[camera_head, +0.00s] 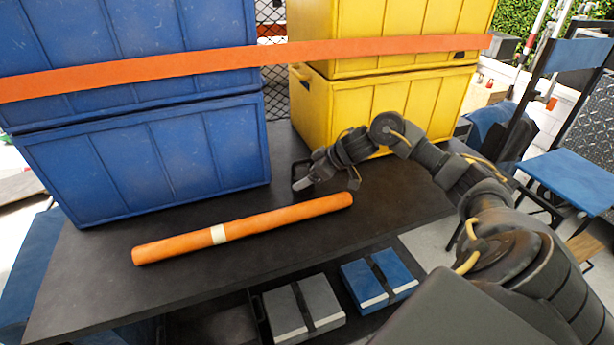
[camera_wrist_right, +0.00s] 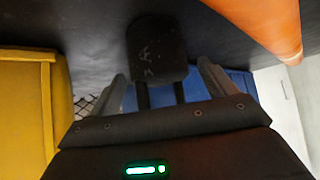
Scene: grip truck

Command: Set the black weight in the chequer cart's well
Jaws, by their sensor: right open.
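The black weight (camera_wrist_right: 155,48) is a dark rounded block with faint pale marks. In the right wrist view it is on the dark tabletop, just ahead of my right gripper and in line with the gap between its fingers. My right gripper (camera_wrist_right: 160,72) is open, its two grey fingers apart. In the head view my right gripper (camera_head: 303,182) is low over the table, between the blue crates and the yellow crates. I cannot make out the weight there against the dark gripper and table. I cannot identify the chequer cart's well. My left gripper is out of view.
An orange tube (camera_head: 275,220) lies across the dark table (camera_head: 90,275) in front of my right gripper. Blue crates (camera_head: 150,160) stand at left and yellow crates (camera_head: 385,100) behind. An orange strap (camera_head: 380,45) crosses them. Blue chairs (camera_head: 570,180) stand at right.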

